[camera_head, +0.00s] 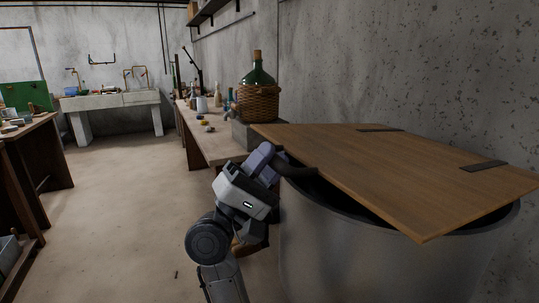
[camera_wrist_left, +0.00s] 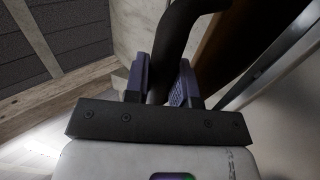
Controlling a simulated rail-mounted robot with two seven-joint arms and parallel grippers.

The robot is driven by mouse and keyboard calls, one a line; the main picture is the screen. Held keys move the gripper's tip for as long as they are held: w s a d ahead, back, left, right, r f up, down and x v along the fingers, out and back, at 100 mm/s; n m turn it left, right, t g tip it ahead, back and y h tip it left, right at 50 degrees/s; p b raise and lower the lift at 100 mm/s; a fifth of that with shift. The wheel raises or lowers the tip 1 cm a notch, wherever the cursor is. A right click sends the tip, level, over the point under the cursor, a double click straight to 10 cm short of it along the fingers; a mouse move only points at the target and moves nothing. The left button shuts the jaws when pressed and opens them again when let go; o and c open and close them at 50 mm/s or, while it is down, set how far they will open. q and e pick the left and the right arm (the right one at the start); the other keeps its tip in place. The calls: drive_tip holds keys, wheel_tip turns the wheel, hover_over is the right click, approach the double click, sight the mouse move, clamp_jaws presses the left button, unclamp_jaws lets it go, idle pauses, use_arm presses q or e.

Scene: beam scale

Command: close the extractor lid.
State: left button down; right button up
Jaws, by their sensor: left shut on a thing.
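The extractor lid (camera_head: 385,165) is a flat wooden board with two dark hinge strips. It lies over the round grey metal extractor drum (camera_head: 345,250), slightly tilted. A dark gap shows between the lid's near edge and the drum rim. My left gripper (camera_head: 271,160) is at the left edge of the lid, shut on its dark curved handle (camera_head: 298,171). In the left wrist view the handle (camera_wrist_left: 175,35) runs between the two fingers of the gripper (camera_wrist_left: 164,78). The handle's attachment to the lid is partly hidden. My right gripper is not in view.
A wooden workbench (camera_head: 215,146) with small items runs along the wall behind the gripper. A wicker-wrapped green bottle (camera_head: 258,100) stands near the lid's far left corner. The floor (camera_head: 125,205) to the left is open. A concrete wall is behind the drum.

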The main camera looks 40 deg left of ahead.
use_arm(q)
wheel_tip(320, 180, down, 5)
drive_tip(key=shift+f+b, duration=0.15)
drive_tip(key=shift+b, duration=1)
drive_tip(key=c, duration=1.4)
unclamp_jaws()
drive_tip(key=o, duration=0.4)
drive_tip(key=shift+w+r, duration=0.15)
drive_tip(key=shift+r, duration=0.05)
drive_tip(key=shift+o, duration=0.2)
drive_tip(key=shift+s+f, duration=0.1)
drive_tip(key=shift+s, duration=0.1)
drive_tip(key=v, duration=1.3)
drive_tip(key=shift+s+f+b, duration=0.25)
drive_tip(key=shift+b, duration=0.2)
drive_tip(key=shift+a, duration=0.15)
